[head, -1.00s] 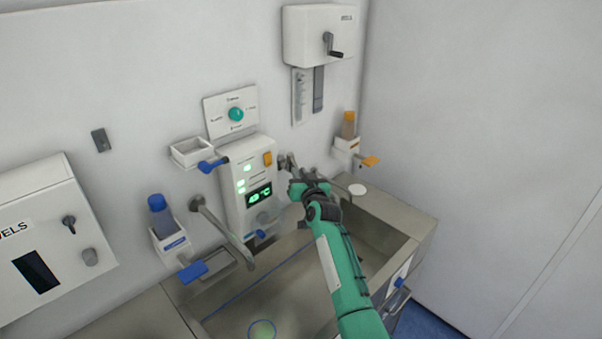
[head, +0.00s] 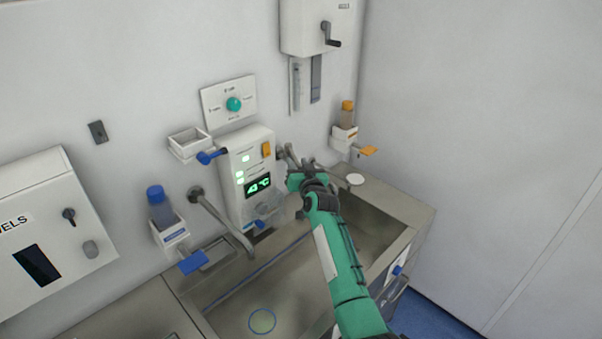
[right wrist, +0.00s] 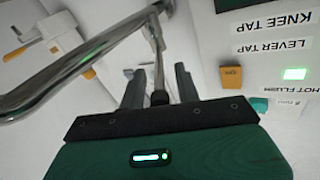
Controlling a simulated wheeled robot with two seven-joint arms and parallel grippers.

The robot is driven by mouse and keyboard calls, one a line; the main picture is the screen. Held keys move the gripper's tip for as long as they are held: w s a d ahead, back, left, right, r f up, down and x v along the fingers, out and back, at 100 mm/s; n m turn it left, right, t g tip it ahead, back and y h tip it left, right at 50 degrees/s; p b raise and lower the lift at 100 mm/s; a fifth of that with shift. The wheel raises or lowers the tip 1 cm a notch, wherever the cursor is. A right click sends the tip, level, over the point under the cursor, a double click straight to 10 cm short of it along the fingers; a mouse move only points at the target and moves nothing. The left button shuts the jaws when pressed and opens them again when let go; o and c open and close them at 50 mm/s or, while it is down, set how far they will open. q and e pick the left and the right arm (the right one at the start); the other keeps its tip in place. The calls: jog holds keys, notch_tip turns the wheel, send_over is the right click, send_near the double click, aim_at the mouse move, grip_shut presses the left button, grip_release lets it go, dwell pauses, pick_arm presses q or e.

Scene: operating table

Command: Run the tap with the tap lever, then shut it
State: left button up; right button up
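The right-hand tap (head: 284,153) comes out of the wall beside the white control panel, its spout partly hidden by my arm. In the right wrist view its chrome spout (right wrist: 75,66) crosses the upper left. The tap lever (right wrist: 160,92), a thin dark rod, stands between the two fingers of my right gripper (right wrist: 160,85). Gaps show on both sides of the rod, so the fingers are open around it. In the head view my right gripper (head: 304,173) is at this tap. No running water can be made out. My left gripper is out of view.
The control panel (head: 233,205) with a lit temperature display stands just left of my gripper. Another spout (head: 222,222) reaches over the steel sink (head: 385,238). Bottle dispensers (head: 160,213) (head: 345,133) flank the taps, with towel boxes on the wall.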

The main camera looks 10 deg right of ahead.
jog(key=s+d+p, duration=0.2)
jog(key=s+p, duration=0.4)
jog(key=s, duration=0.7)
jog(key=shift+s, duration=0.15)
jog(key=shift+d, duration=0.1)
